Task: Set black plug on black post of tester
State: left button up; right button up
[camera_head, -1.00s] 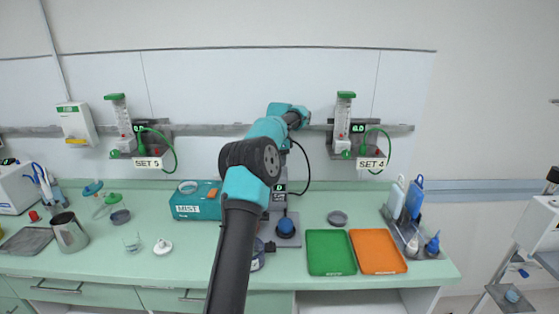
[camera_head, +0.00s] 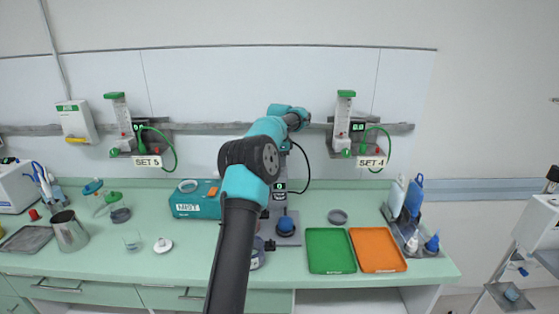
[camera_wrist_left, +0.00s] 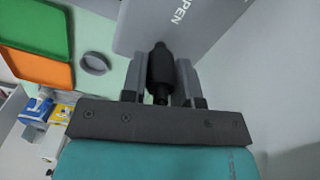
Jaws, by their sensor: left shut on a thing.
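A black plug (camera_wrist_left: 160,70) is between the two grey fingers of my left gripper (camera_wrist_left: 160,78) in the left wrist view. The gripper is shut on it. Beyond the plug is a grey surface (camera_wrist_left: 150,28) with the letters "PEN" on it. In the head view the tester (camera_head: 280,187), a grey unit with a small lit display, stands at the back of the bench, partly behind my arm. A black cable (camera_head: 306,168) loops beside it. My arm hides the gripper and plug there. I cannot make out the black post. My right gripper is not in view.
A blue knob-like piece (camera_head: 285,224) sits on a grey base before the tester. Green (camera_head: 330,251) and orange (camera_head: 377,250) trays lie to the right, with a grey ring-shaped dish (camera_head: 337,216) behind. A teal box (camera_head: 194,202) stands left of my arm.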

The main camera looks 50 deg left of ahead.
pick_arm(q)
jog(key=shift+f, duration=1)
dwell(1.2)
jog(key=o, duration=1.1)
jog(key=shift+c, duration=0.2)
jog(key=shift+r, duration=3.55)
